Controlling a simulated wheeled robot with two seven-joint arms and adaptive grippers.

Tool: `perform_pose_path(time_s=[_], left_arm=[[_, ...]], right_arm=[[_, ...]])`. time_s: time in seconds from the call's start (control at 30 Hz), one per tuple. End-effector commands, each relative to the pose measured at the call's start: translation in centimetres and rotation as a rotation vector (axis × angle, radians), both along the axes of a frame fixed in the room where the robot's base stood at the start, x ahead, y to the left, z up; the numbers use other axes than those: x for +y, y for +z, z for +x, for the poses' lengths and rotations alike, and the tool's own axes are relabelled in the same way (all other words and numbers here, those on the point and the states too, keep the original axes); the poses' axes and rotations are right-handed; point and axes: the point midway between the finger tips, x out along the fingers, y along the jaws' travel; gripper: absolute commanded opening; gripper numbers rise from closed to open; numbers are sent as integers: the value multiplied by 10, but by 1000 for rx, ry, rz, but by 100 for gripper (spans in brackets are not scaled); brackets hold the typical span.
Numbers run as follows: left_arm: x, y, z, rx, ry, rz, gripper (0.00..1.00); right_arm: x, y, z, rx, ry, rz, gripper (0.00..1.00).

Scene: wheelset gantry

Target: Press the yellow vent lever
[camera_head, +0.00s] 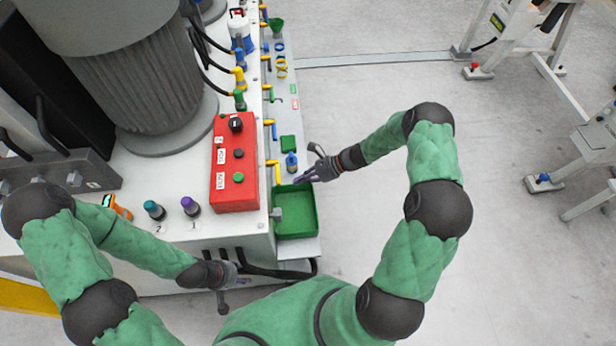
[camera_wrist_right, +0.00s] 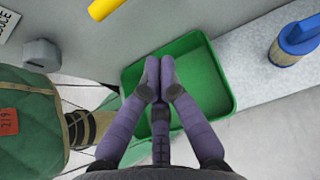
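A yellow lever (camera_head: 275,173) sticks out from the side of the white machine, just left of my right gripper (camera_head: 301,179) and above the green tray. A yellow rod end (camera_wrist_right: 108,9), likely the same lever, shows at the top of the right wrist view. Another yellow lever (camera_head: 273,130) is farther up the same side; no label tells which is the vent lever. My right gripper's purple fingers (camera_wrist_right: 159,78) are together and empty over the tray, apart from the lever. My left gripper (camera_head: 228,275) is low by the machine's front edge; its fingers are unclear.
The green tray (camera_head: 296,228) sits on a side ledge, with a blue-capped part (camera_head: 291,162) and green block (camera_head: 288,143) beyond it. A grey knob (camera_wrist_right: 40,54) juts out near the tray. A red button box (camera_head: 235,185) stands on the machine.

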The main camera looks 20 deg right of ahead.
Motion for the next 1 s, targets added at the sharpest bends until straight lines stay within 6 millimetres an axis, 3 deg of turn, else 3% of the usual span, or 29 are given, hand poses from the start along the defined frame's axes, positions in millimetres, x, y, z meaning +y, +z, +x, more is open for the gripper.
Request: perform_pose_path(time_s=[0.23,0.53,1.0], left_arm=[[0,-18,0,0,0,0,40],[0,-22,0,0,0,0,40],[0,-22,0,0,0,0,40]], right_arm=[[40,-27,11,1,2,1,0],[44,10,14,-2,0,-1,0],[45,17,13,0,-1,0,0]])
